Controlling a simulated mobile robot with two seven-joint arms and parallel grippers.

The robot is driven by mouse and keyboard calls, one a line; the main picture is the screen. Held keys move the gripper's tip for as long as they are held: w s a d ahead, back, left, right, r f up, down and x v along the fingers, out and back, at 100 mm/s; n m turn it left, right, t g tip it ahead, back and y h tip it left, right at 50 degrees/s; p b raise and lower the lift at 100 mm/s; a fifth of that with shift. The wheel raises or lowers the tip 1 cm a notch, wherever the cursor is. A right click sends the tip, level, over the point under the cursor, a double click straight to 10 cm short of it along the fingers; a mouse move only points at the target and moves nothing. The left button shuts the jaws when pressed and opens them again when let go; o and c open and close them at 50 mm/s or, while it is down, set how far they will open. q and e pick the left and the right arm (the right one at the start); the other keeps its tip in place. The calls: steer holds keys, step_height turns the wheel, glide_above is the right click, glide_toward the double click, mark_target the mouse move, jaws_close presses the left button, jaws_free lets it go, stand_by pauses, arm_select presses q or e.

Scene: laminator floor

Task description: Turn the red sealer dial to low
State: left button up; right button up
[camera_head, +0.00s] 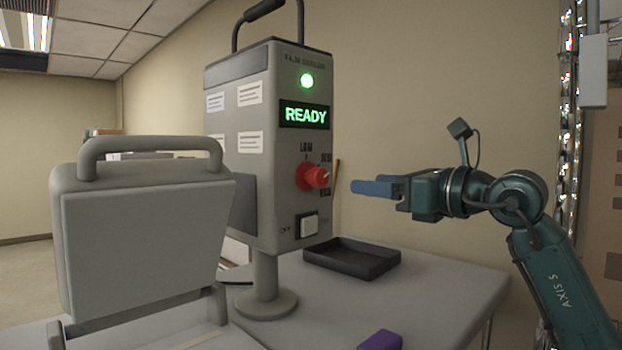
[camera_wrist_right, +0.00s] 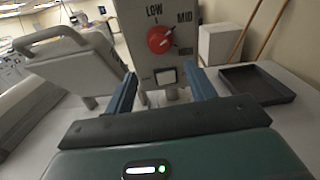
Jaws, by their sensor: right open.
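The red dial (camera_head: 314,177) sticks out from the front panel of the grey film sealer (camera_head: 240,190). It also shows in the right wrist view (camera_wrist_right: 159,40), with a white mark slanting to the upper right, toward MID. LOW is printed above the dial, and MID to its upper right. My right gripper (camera_head: 356,187) is to the right of the dial in the head view, apart from it. In the right wrist view its two blue fingers are spread, with nothing between them, and the dial lies beyond their tips. My left gripper is not in view.
The panel has a lit READY display (camera_head: 304,115), a green lamp (camera_head: 307,81) and a white switch (camera_head: 309,226) below the dial. A black tray (camera_head: 352,262) lies on the table (camera_head: 440,290). A grey handled machine (camera_head: 145,240) stands left. A purple object (camera_head: 380,340) lies in front.

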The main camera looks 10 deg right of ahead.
mark_target(323, 179)
arm_select(q)
steer(key=p, duration=0.2)
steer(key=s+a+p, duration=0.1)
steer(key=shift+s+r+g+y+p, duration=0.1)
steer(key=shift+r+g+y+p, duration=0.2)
steer(key=shift+p, duration=0.1)
arm_select(e)
steer(key=x, duration=1.1)
steer(key=shift+w+a+r, duration=0.1)
steer(key=shift+w+a, duration=0.05)
steer(key=shift+w, duration=0.05)
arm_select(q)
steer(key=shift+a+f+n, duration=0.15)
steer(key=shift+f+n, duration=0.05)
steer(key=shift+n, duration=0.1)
arm_select(e)
steer(key=shift+w+a, duration=0.25)
steer(key=shift+w, duration=0.1)
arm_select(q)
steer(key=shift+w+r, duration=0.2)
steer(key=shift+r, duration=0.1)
arm_select(e)
steer(key=c, duration=1)
steer(key=shift+o, duration=0.2)
